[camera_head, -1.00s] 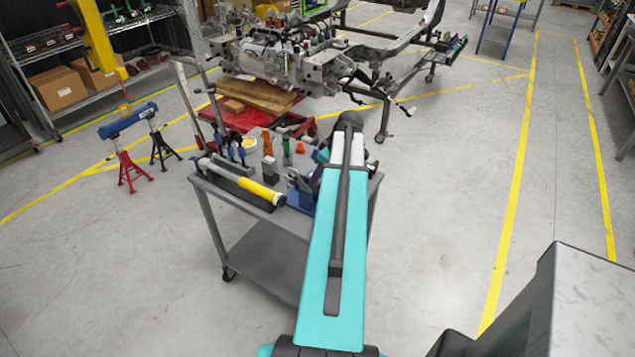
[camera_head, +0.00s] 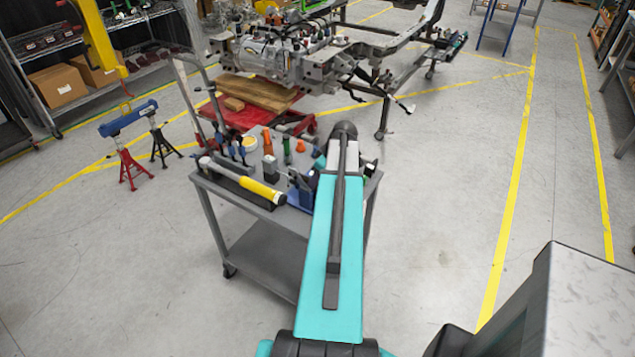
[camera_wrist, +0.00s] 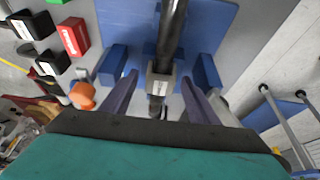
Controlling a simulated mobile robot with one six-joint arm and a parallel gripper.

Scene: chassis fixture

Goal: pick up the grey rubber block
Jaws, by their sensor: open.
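A small grey block (camera_head: 270,168) stands on the grey cart (camera_head: 235,192), beside a yellow-handled tool (camera_head: 262,192). In the wrist view, a grey block-like piece with a pale label (camera_wrist: 161,82) sits against a black rod over a blue plate (camera_wrist: 205,25). I cannot tell whether these two are the same thing. My gripper (camera_wrist: 159,88) is open, with one dark finger on each side of the labelled piece. I see no clear contact. In the head view, my teal arm hides my gripper and part of the cart top.
Blue upright pieces (camera_wrist: 206,71) flank the rod. A red labelled box (camera_wrist: 73,37), dark boxes (camera_wrist: 31,25) and an orange item (camera_wrist: 83,95) lie at left. Orange and green items (camera_head: 287,150) crowd the cart.

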